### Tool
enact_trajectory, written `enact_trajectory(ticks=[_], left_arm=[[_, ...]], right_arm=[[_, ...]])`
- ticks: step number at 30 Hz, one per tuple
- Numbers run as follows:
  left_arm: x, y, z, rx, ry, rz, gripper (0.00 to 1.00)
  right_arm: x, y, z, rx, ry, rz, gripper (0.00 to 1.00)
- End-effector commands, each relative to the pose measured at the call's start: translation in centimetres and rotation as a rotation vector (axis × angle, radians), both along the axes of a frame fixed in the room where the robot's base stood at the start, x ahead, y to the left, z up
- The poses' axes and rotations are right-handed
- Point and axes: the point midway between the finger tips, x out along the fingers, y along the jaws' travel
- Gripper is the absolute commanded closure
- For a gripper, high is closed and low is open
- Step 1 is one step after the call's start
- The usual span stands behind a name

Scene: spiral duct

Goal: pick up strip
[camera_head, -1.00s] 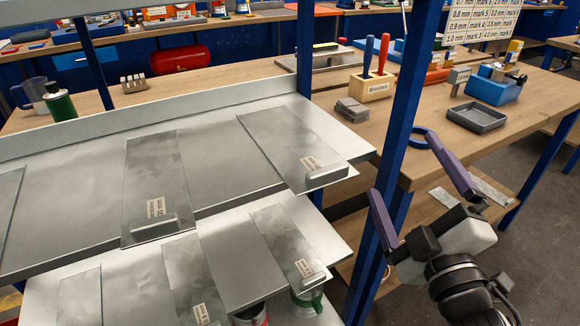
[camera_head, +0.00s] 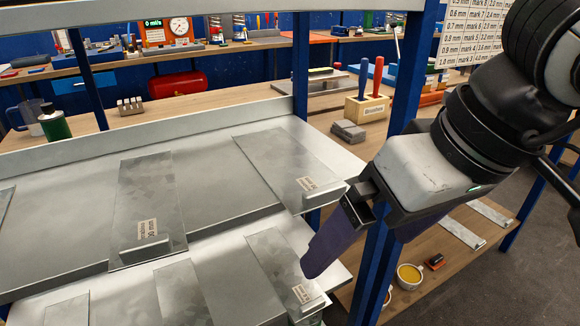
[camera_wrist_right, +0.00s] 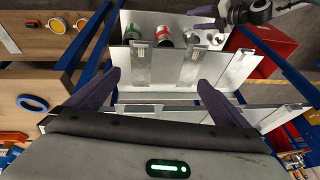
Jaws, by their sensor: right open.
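Flat grey metal strips with labels and raised end handles lie on a two-level metal rack. On the upper shelf are a right strip (camera_head: 280,155) and a middle strip (camera_head: 145,190); another is cut by the left edge. Lower strips include a right one (camera_head: 275,260) and a middle one (camera_head: 182,290). My right gripper (camera_wrist_right: 159,80) is open and empty, its purple fingers apart. In the head view one finger overlaps the lower right strip's edge; contact cannot be told. My left gripper (camera_wrist_right: 203,18) shows small in the wrist view, its jaws unclear.
A blue post (camera_head: 301,70) stands at the rack's back corner, another beside my right gripper. Cans (camera_wrist_right: 164,32) stand under the lower strips. A wooden bench (camera_head: 230,90) behind holds a tool block (camera_head: 367,108) and grey blocks (camera_head: 348,131).

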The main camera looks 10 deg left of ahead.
Motion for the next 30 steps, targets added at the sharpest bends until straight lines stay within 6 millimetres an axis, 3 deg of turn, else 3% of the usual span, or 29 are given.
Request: enact_trajectory(ticks=[3, 5, 15, 23, 29, 30], left_arm=[[0.0, 0.0, 0.0, 0.0, 0.0, 0.0, 0.49], [0.0, 0.0, 0.1, 0.0, 0.0, 0.0, 0.49], [0.0, -0.1, 1.0, -0.001, 0.0, 0.001, 0.49], [0.0, 0.0, 0.7, 0.002, 0.006, 0.002, 0.49], [0.1, 0.1, 1.5, 0.0, 0.002, 0.005, 0.49], [0.1, 0.1, 1.5, -0.002, -0.001, 0.006, 0.49]], right_arm=[[1.5, -2.0, 0.8, -0.093, -0.076, -0.001, 0.0], [2.2, -2.0, 1.0, -0.11, -0.088, -0.001, 0.0], [7.0, 1.4, 1.1, -0.113, -0.087, 0.001, 0.0], [8.7, 2.5, 1.0, -0.111, -0.087, -0.001, 0.0], [11.4, 4.4, 1.0, -0.11, -0.085, -0.001, 0.0], [11.7, 4.6, 0.3, -0.112, -0.083, 0.0, 0.0]])
